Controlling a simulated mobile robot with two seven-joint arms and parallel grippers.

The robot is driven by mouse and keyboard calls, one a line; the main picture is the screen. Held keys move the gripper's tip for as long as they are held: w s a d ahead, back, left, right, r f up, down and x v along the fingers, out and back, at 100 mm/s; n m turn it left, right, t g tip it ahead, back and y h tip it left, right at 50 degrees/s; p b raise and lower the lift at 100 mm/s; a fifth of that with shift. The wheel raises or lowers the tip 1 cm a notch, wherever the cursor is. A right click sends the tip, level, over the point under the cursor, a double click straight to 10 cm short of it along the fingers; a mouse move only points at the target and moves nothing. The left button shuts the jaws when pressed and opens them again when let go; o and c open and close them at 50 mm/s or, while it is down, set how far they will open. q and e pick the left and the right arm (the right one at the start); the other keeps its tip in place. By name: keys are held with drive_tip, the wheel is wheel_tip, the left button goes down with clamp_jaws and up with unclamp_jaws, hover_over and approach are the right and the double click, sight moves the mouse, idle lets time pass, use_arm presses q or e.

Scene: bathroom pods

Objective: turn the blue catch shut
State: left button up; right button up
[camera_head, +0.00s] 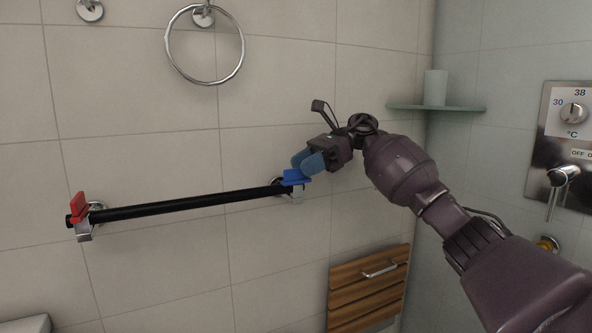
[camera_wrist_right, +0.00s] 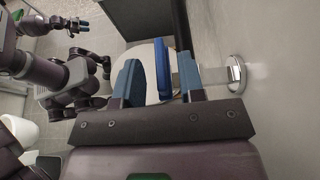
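The blue catch (camera_head: 296,177) sits on the bracket at the right end of a black bar (camera_head: 190,204) on the tiled wall. My right gripper (camera_head: 309,162) is at the catch, its blue fingers just above and partly in front of it. In the right wrist view the blue catch (camera_wrist_right: 162,69) stands between the two spread fingers of my right gripper (camera_wrist_right: 160,86), with a gap at least on the left side. My left gripper is outside the head view; what looks like it (camera_wrist_right: 80,27) shows small at the upper left of the wrist view.
A red catch (camera_head: 79,207) stands raised at the bar's left end. A towel ring (camera_head: 241,66) hangs above. A glass shelf (camera_head: 455,108) with a cup (camera_head: 435,87), a folded wooden seat (camera_head: 368,290) and a shower control (camera_head: 571,115) are to the right.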

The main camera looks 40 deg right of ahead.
drive_tip(key=shift+x, duration=1.15)
clamp_jaws()
